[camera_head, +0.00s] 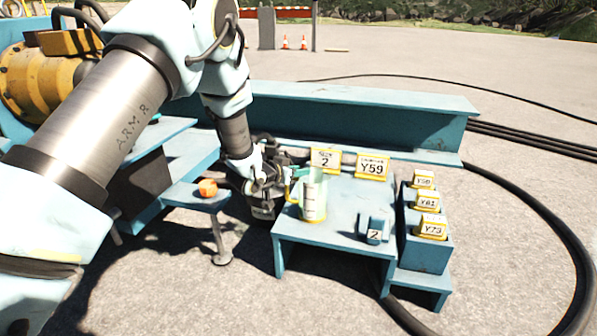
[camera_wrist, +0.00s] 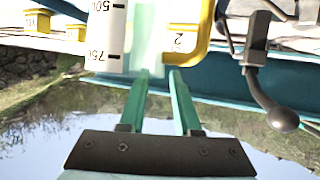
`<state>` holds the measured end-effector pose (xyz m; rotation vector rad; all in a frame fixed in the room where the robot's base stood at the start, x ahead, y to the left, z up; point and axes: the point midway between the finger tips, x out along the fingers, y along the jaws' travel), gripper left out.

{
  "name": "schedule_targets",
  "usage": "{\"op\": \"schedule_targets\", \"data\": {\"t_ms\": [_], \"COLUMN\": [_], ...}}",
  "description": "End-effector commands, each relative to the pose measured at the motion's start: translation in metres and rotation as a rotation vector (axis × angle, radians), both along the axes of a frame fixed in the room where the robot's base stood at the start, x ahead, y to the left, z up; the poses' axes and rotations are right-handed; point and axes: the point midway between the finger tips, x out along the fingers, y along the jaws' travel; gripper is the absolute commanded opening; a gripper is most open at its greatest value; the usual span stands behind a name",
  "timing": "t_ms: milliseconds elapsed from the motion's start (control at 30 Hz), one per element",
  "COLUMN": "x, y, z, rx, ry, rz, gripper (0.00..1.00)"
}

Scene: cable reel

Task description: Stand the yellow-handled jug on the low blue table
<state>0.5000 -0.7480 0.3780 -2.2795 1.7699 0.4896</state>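The clear jug (camera_head: 313,200) with a yellow handle (camera_head: 291,185) and dark measuring marks stands upright at the left end of the larger blue table (camera_head: 340,232). I cannot tell for sure that its base touches the top. My gripper (camera_head: 283,183) is at the jug's left, close to the handle. In the wrist view, which is upside down, the jug (camera_wrist: 104,35) is at upper left and its handle (camera_wrist: 203,40) at upper centre.
Stepped blue blocks (camera_head: 425,252) with yellow tags stand at right. A small blue stand (camera_head: 180,196) holds an orange object (camera_head: 208,187). A long blue beam (camera_head: 370,125) lies behind.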

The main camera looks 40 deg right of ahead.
Motion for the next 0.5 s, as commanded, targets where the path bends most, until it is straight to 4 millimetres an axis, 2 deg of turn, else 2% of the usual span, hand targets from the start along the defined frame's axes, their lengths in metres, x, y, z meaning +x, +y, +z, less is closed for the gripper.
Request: {"op": "schedule_targets", "data": {"t_ms": [333, 500], "x": [0.000, -0.004], "y": [0.002, 0.022], "z": [0.002, 0.013], "rx": [0.000, 0.001], "ry": [0.000, 0.001], "rz": [0.001, 0.003], "gripper": [0.38, 0.38]}}
